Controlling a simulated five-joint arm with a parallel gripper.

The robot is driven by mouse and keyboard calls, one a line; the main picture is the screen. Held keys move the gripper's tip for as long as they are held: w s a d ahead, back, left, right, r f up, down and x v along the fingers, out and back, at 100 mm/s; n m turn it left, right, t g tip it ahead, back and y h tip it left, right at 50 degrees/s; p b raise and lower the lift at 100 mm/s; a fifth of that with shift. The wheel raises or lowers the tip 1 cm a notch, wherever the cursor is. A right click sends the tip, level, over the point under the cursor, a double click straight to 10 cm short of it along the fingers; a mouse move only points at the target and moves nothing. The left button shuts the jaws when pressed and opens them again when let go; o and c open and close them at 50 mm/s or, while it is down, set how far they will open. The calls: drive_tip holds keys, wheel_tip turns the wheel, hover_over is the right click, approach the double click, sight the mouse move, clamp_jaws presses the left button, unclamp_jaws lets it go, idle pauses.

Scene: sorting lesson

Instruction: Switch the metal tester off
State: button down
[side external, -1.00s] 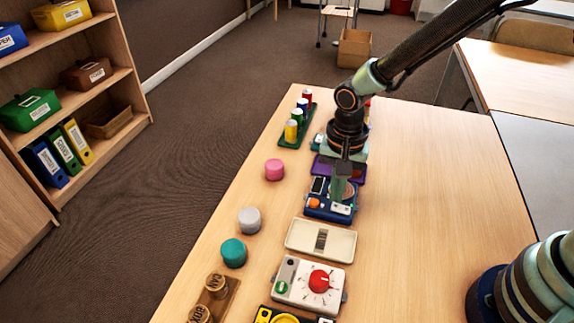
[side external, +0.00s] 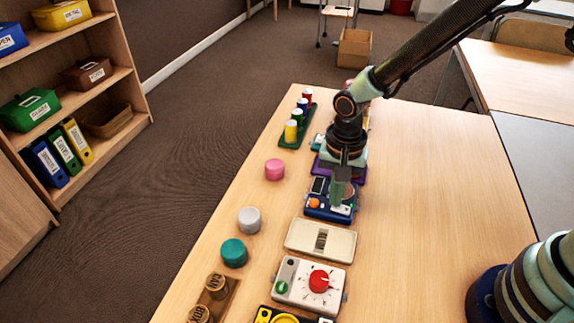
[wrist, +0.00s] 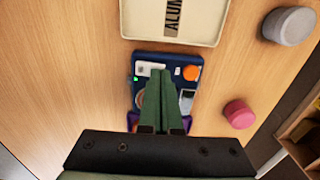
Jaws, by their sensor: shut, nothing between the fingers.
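The metal tester is a blue box (side external: 314,212) on the table, with an orange knob, a grey screen and a pale switch. In the wrist view the tester (wrist: 180,116) shows the orange knob (wrist: 192,73), the pale switch (wrist: 150,69) and a small lit green light (wrist: 136,78). My gripper (side external: 338,205) is shut and empty, pointing down over the tester. In the wrist view the fingertips (wrist: 164,72) are close beside the switch. I cannot tell whether they touch it. The fingers hide the middle of the tester.
A cream tray (side external: 296,232) with a label lies in front of the tester, and a white box with a red dial (side external: 319,281) beyond it. A purple device (side external: 320,168) sits behind. Pink (side external: 274,169), grey (side external: 249,220) and teal (side external: 233,252) pucks stand left.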

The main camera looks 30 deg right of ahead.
drive_tip(key=shift+f, duration=0.35)
drive_tip(key=shift+r, duration=3.55)
drive_tip(key=s+d+r+n+t, duration=0.2)
drive_tip(key=s+d+r+n, duration=0.1)
drive_tip(key=d+r, duration=0.4)
drive_tip(key=s+d+r+n+t, duration=0.3)
drive_tip(key=d+r+n, duration=0.3)
drive_tip(key=d+r, duration=0.1)
drive_tip(key=shift+s+d+r+t, duration=0.3)
drive_tip(key=shift+d+r, duration=0.05)
drive_tip(key=shift+d, duration=0.15)
